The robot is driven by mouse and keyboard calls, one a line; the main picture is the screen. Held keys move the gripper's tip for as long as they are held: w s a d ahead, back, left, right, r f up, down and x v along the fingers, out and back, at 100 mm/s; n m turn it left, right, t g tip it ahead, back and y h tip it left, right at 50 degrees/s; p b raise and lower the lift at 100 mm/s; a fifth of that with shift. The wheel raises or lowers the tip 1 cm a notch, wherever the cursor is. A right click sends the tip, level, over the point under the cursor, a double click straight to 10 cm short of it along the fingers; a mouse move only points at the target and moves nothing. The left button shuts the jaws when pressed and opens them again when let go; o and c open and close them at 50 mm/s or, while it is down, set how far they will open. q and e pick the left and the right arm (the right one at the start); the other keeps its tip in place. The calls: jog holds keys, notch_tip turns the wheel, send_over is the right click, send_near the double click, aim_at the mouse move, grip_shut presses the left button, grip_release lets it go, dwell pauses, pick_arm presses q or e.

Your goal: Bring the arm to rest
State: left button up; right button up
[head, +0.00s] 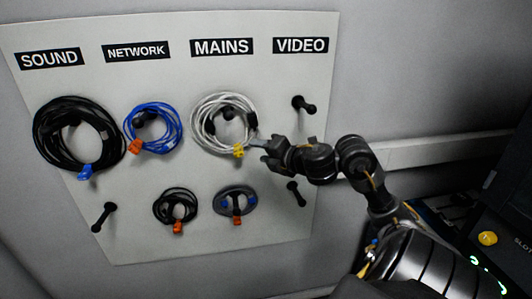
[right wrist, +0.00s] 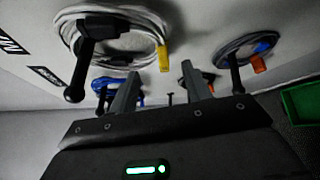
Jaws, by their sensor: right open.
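My right gripper (head: 258,146) is in front of the board, at the lower right of the white cable coil (head: 222,100) under MAINS. In the right wrist view its two fingers (right wrist: 160,86) stand apart with no cable between them. The white coil hangs on its peg, and its yellow tag (head: 239,151) is close to the fingertips in the head view; I cannot tell whether they touch. In the right wrist view the coil (right wrist: 112,20) and yellow tag (right wrist: 163,58) lie beyond the fingers. My left gripper is not in view.
The board (head: 60,20) also holds a black coil (head: 50,130) under SOUND, a blue coil (head: 170,112) under NETWORK, a small black coil (head: 163,208) and a grey coil (head: 235,190) below. Bare pegs include one under VIDEO (head: 304,105). A green bin (right wrist: 302,102) is at right.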

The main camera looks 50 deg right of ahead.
jog(key=shift+v, duration=0.85)
jog(key=s+a+f+m+g, duration=0.2)
jog(key=a+f+m, duration=0.2)
jog(key=f, duration=0.4)
jog(key=s+a+f+m+g+h, duration=0.1)
jog(key=s+a+f+m, duration=0.25)
jog(key=f, duration=0.45)
jog(key=s+a+f+m+g, duration=0.2)
jog(key=a+f+m, duration=0.25)
jog(key=f, duration=0.35)
jog(key=s+a+f+m+g+y, duration=0.1)
jog(key=s+a+f+m+g, duration=0.25)
jog(key=s+a+f, duration=0.35)
jog(key=s+a+f+m+g+y, duration=0.1)
jog(key=s+a+f+m+g, duration=0.3)
jog(key=s, duration=0.5)
notch_tip(320, 180, down, 28)
jog(key=s+b, duration=0.1)
jog(key=s, duration=0.1)
jog(key=s+d+f+g, duration=0.1)
jog(key=s+d+f, duration=0.1)
jog(key=s+f, duration=1.3)
jog(key=shift+s+d+f+g+b, duration=0.2)
jog(key=shift+s+f+g+b, duration=0.15)
jog(key=shift+f+b, duration=0.1)
